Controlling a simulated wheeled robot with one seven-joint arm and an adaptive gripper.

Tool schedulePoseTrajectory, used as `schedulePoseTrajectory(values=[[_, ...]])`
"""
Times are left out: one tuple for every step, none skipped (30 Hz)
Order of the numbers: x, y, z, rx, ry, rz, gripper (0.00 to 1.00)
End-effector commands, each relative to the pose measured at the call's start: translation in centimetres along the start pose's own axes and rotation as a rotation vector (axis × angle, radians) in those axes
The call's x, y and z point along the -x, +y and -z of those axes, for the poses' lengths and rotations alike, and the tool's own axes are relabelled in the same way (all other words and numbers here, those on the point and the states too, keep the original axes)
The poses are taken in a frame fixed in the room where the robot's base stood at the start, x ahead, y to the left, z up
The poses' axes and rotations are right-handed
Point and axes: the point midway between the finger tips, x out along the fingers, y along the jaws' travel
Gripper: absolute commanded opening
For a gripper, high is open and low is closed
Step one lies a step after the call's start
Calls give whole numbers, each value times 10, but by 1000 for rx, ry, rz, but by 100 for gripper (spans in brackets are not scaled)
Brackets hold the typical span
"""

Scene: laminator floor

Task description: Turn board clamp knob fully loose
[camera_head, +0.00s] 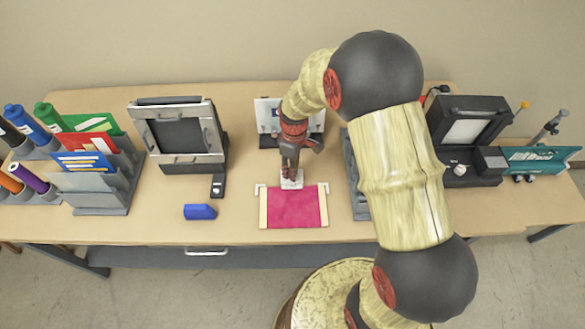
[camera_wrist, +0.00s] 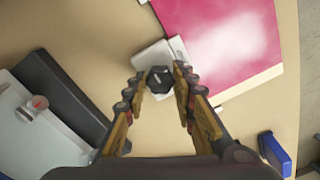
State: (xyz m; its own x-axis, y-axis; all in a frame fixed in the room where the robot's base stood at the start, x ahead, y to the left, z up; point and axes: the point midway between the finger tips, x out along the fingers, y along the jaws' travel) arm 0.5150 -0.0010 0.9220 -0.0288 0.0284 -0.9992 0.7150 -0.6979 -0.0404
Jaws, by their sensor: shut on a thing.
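The clamp knob (camera_wrist: 159,80) is small, dark and faceted, and sits between my fingertips in the wrist view. It stands on a white clamp block (camera_wrist: 148,58) at the edge of a pink-red board (camera_wrist: 225,40). In the head view the board (camera_head: 293,208) lies flat near the table's front, with pale side strips, and the white clamp (camera_head: 291,184) is at its back edge. My gripper (camera_head: 290,174) points down over the clamp and is shut on the knob; it also shows in the wrist view (camera_wrist: 161,75). The knob is hidden in the head view.
A blue block (camera_head: 200,212) lies left of the board. A grey and black machine (camera_head: 180,135) and a file rack (camera_head: 95,190) stand further left. A white panel on a dark stand (camera_head: 268,112) is behind my gripper. A black machine (camera_head: 470,130) stands right.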

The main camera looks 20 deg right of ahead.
Motion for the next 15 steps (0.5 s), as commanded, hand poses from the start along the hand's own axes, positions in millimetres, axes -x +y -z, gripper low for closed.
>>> schedulePoseTrajectory(values=[[0,0,0,4,0,-1,1],[0,0,0,5,0,-1,1],[0,0,0,5,0,-1,1],[0,0,0,5,0,-1,1],[0,0,0,5,0,-1,1],[0,0,0,5,0,-1,1],[0,0,0,5,0,-1,1],[0,0,0,5,0,-1,1],[0,0,0,5,0,-1,1],[0,0,0,5,0,-1,1],[0,0,0,5,0,-1,1],[0,0,0,4,0,-1,28],[0,0,0,4,0,-1,30],[0,0,0,4,0,-1,31],[0,0,0,4,0,-1,34]])
